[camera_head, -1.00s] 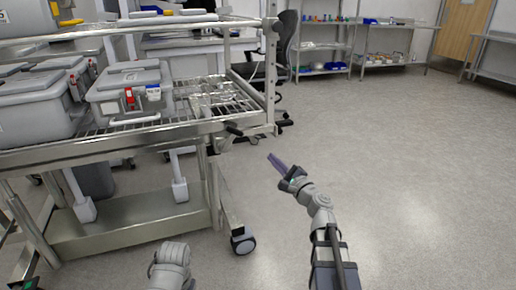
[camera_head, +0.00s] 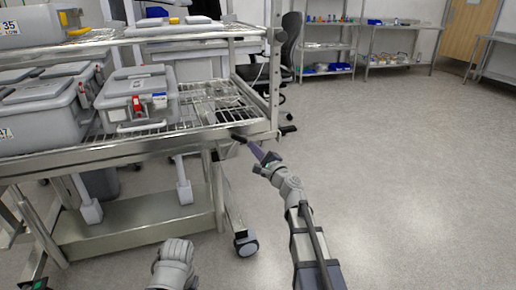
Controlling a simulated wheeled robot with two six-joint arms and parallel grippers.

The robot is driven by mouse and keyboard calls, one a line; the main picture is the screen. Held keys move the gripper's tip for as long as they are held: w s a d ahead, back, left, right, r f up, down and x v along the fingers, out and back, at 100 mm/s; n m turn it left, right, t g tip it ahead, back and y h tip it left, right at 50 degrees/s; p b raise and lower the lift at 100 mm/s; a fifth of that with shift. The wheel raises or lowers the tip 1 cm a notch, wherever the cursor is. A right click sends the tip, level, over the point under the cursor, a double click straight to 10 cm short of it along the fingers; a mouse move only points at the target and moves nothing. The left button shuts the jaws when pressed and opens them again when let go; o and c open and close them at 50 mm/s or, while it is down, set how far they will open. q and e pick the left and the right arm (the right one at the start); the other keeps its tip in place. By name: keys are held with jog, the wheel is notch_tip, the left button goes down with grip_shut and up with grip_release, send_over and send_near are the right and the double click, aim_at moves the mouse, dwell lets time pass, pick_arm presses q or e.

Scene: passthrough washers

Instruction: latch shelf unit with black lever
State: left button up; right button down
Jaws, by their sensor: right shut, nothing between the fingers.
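The metal shelf unit (camera_head: 150,144) with wire shelves fills the left of the head view. A black lever (camera_head: 238,138) sticks out at the near right corner of its middle shelf. Another short black piece (camera_head: 288,130) shows on the right, by the corner post.
Grey lidded boxes (camera_head: 136,98) stand on the shelf unit. A caster (camera_head: 246,244) is under its near right corner. A black office chair (camera_head: 290,45) and further shelving (camera_head: 327,48) stand behind. The floor (camera_head: 420,170) to the right is clear.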

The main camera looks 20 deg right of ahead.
aim_at(233, 136)
jog(key=shift+r, duration=0.1)
dwell(0.3)
jog(key=shift+a+r+n+p, duration=0.1)
jog(key=shift+r+n+p, duration=0.1)
jog(key=shift+n+p, duration=0.25)
jog(key=shift+a+r+n, duration=0.1)
jog(key=shift+r+n, duration=0.1)
jog(key=shift+n, duration=0.05)
jog(key=a+r+n+g+p, duration=0.1)
jog(key=a+n+p, duration=0.1)
jog(key=n+p, duration=0.1)
jog(key=a+r+n+g+p, duration=0.1)
jog(key=a+r+n+p, duration=0.1)
jog(key=n+p, duration=0.2)
jog(key=a+r+n+p, duration=0.2)
jog(key=n+p, duration=0.1)
jog(key=shift+s+n+g, duration=0.1)
jog(key=shift+n+g, duration=0.2)
jog(key=shift+g, duration=0.1)
jog(key=shift+a+n+p, duration=0.45)
jog(key=shift+n, duration=0.05)
jog(key=shift+a, duration=0.35)
jog(key=shift+a, duration=0.15)
